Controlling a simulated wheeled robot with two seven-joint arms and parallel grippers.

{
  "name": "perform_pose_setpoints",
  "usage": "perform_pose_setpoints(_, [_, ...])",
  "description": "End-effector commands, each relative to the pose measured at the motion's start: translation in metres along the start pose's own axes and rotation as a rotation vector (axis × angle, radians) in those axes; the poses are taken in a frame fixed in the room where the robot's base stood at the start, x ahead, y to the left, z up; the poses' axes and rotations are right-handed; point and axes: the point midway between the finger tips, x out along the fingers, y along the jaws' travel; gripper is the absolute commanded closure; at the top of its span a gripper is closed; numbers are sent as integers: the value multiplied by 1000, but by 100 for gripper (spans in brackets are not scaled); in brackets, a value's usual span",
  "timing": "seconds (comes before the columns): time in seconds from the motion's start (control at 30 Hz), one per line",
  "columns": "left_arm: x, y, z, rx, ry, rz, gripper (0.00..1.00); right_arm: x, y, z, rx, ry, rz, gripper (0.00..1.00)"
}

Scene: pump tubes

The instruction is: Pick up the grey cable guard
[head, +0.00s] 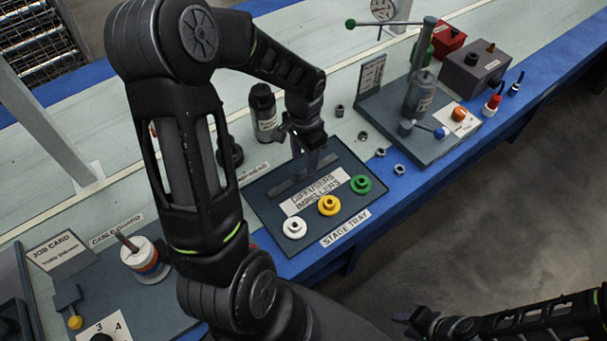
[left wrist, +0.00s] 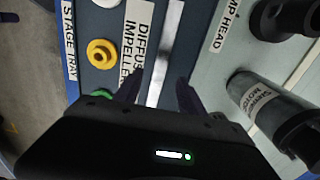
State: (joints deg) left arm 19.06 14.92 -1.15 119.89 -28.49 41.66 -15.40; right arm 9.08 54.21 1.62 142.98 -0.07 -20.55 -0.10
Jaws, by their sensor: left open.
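The grey cable guard appears to be the long flat grey strip (head: 284,188) lying in the stage tray (head: 262,207), behind the diffusers and impellers label. My left gripper (head: 306,157) is over the strip, pointing down, and hides part of it. In the left wrist view the strip (left wrist: 168,45) runs up the picture, and the open fingers of my left gripper (left wrist: 159,92) stand on either side of its line. Whether they touch it I cannot tell. My right gripper (head: 412,322) is at the bottom right, away from the tray; its fingers are unclear.
White (head: 294,228), yellow (head: 329,205) and green (head: 360,184) rings sit in the tray's front. A dark cylinder (head: 264,113) stands behind it. A pump stand (head: 430,140) is to the right. The cable guard label (head: 116,230) is at left, near a stacked-ring post (head: 146,258).

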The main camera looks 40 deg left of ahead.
Motion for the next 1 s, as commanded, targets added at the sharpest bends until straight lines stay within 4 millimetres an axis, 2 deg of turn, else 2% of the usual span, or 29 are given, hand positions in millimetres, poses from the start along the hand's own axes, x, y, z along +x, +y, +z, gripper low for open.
perform_pose_setpoints(0.13, [11, 0, 1, 0, -3, 2, 53, 0, 0, 0, 0, 0, 0, 64])
perform_pose_setpoints(0.33, [41, 0, 2, 0, -4, 3, 53, 2, 1, 0, 0, 0, 0, 64])
perform_pose_setpoints(0.43, [50, 0, 2, 1, -2, 1, 53, 2, 1, 0, 0, 0, 0, 64])
perform_pose_setpoints(1.0, [52, 0, 2, 0, 0, 0, 53, 2, 1, 0, 0, 0, 0, 64])
